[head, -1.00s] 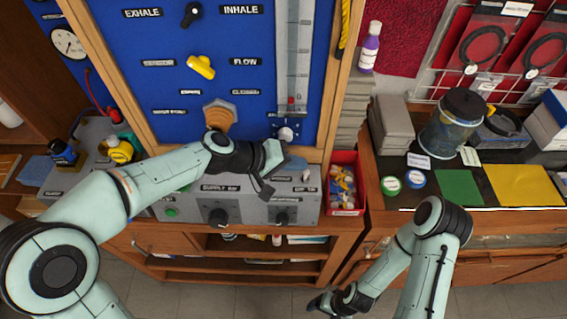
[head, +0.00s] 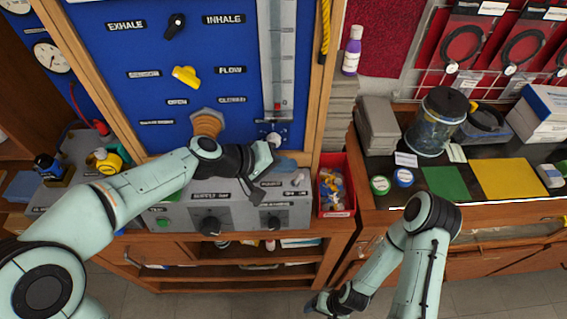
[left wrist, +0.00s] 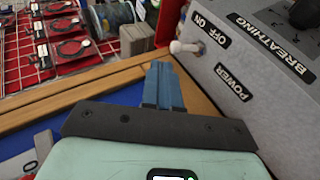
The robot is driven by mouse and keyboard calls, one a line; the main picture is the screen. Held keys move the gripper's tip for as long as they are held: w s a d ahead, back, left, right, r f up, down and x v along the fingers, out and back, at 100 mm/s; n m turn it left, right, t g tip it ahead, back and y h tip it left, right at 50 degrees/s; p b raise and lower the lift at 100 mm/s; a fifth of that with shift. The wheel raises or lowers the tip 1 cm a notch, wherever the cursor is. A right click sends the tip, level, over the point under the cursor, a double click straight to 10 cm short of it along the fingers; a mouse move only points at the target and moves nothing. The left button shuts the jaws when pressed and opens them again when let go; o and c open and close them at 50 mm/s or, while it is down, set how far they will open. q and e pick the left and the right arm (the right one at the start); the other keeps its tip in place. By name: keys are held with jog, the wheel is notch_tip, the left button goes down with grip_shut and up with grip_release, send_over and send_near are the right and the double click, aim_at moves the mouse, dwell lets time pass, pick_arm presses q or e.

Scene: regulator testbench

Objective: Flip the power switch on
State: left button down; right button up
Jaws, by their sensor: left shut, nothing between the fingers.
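The power switch is a small white toggle (left wrist: 186,47) on the grey supply box, beside the ON, OFF and POWER labels in the left wrist view. In the head view it shows small (head: 299,179) at the box's right end. My left gripper (left wrist: 163,68) is shut and empty. Its blue fingers are just left of the toggle in the wrist view, with a small gap that is hard to judge. In the head view the left gripper (head: 286,163) is above the box's right part. My right gripper (head: 318,304) hangs low at the bottom; its fingers are unclear.
The grey box (head: 240,213) has dark knobs and a green button. A blue panel (head: 130,75) with a wooden frame rises behind it. A red bin (head: 337,210) of small parts stands close to its right. A side bench (head: 510,207) holds jars and mats.

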pick_arm(q)
jog(key=v, duration=1.3)
jog(key=shift+a+b, duration=0.2)
jog(key=shift+b, duration=0.25)
pick_arm(e)
jog(key=shift+s+f, duration=0.45)
jog(key=shift+f, duration=0.15)
pick_arm(q)
jog(key=shift+r, duration=0.1)
